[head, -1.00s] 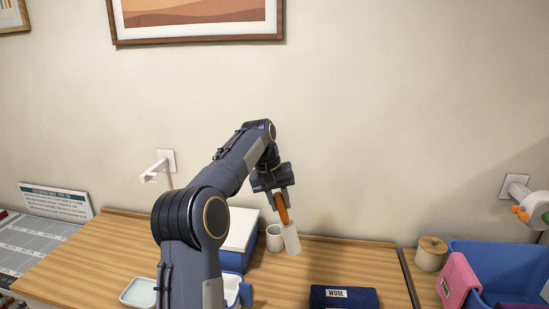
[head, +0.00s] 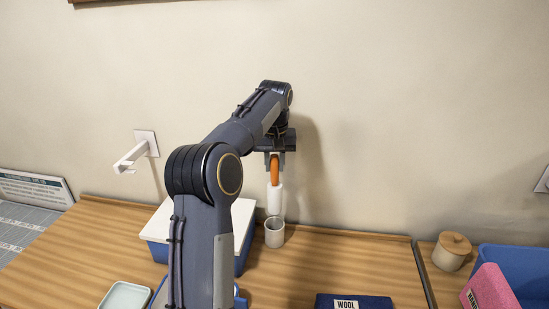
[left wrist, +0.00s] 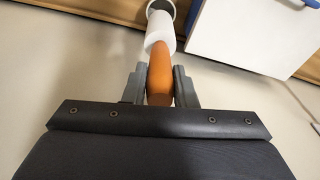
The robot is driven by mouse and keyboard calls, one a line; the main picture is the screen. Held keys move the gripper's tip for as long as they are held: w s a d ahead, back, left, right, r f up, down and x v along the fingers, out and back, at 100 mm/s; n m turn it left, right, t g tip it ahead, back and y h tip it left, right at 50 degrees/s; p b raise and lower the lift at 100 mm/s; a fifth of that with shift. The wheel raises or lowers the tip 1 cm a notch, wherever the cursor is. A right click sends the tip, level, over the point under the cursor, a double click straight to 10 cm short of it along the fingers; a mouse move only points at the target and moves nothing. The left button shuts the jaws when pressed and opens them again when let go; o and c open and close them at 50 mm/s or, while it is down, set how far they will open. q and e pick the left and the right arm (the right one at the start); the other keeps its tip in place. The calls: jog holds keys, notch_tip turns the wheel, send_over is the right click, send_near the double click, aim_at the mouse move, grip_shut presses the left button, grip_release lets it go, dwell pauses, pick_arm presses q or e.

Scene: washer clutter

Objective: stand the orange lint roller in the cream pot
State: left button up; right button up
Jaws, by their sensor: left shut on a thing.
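The lint roller has an orange handle (head: 274,170) and a white roll (head: 274,199). My left gripper (head: 274,158) is shut on the orange handle and holds the roller nearly upright, roll down. The cream pot (head: 274,235) stands on the wooden counter directly below the roll. The roll's lower end is at the pot's rim in the head view; I cannot tell whether it is just above or slightly inside. In the left wrist view the orange handle (left wrist: 160,75) sits between the fingers, and the roll overlaps the pot's opening. My right gripper is not in view.
A blue box with a white lid (head: 240,222) stands left of the pot. A pale dish (head: 126,296) lies at the front left. Counter right of the pot is clear.

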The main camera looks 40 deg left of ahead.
aim_at(275, 169)
pick_arm(q)
jog(key=shift+f, duration=2.15)
jog(key=shift+f+b, duration=1.95)
jog(key=shift+f, duration=1.4)
jog(key=o, duration=1)
jog(key=shift+c, duration=0.2)
jog(key=shift+s+d+r, duration=0.1)
jog(key=shift+r, duration=1.2)
jog(key=shift+s+d+r, duration=0.1)
jog(key=shift+s+r, duration=0.05)
jog(key=shift+r, duration=1.15)
jog(key=shift+s+d+r, duration=0.1)
jog(key=shift+r, duration=1.2)
